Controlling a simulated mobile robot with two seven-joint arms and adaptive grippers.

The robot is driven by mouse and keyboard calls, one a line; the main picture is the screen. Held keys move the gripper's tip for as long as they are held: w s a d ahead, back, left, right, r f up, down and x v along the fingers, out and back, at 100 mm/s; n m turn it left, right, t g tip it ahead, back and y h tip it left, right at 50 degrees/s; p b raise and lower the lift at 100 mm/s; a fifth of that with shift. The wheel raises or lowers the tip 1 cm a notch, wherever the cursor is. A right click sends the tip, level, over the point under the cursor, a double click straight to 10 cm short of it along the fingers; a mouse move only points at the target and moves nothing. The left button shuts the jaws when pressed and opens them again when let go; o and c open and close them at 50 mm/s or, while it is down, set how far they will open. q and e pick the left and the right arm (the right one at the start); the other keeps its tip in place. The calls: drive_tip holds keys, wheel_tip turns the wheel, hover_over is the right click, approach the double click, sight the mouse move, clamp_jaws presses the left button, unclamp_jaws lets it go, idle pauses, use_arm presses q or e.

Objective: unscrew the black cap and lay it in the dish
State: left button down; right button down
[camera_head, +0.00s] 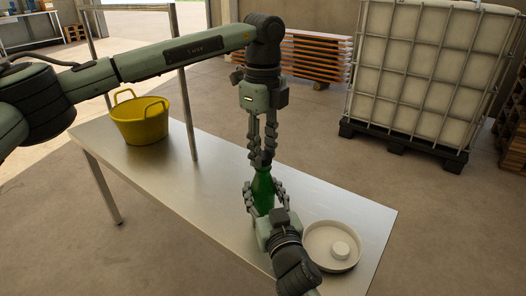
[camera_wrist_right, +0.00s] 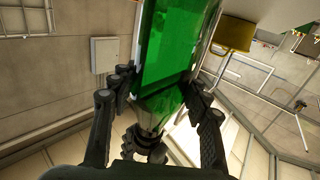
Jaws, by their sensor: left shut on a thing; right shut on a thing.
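A green bottle (camera_head: 264,190) stands upright over the metal table. My right gripper (camera_head: 264,196) is shut around its body from the front. In the right wrist view, the green bottle (camera_wrist_right: 168,60) fills the space between the fingers of my right gripper (camera_wrist_right: 160,92). My left gripper (camera_head: 261,157) points straight down from above, its fingertips shut at the dark cap (camera_head: 262,163) on the bottle's top. The fingers hide most of the cap, and its seating on the neck cannot be made out. The round pale dish (camera_head: 311,250) is right of the bottle.
A yellow bucket (camera_head: 141,124) stands at the table's far left, near an upright post (camera_head: 187,115). The metal table (camera_head: 205,190) is bare between bucket and bottle. A caged white tank (camera_head: 425,70) stands beyond the table.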

sight(263, 155)
use_arm(q)
drive_tip(key=shift+r, duration=0.8)
drive_tip(key=shift+r, duration=2)
use_arm(e)
drive_tip(key=c, duration=0.7)
unclamp_jaws()
drive_tip(key=shift+s, duration=0.1)
drive_tip(key=v, duration=1.1)
drive_tip(key=shift+s+d, duration=0.15)
drive_tip(key=shift+s, duration=0.25)
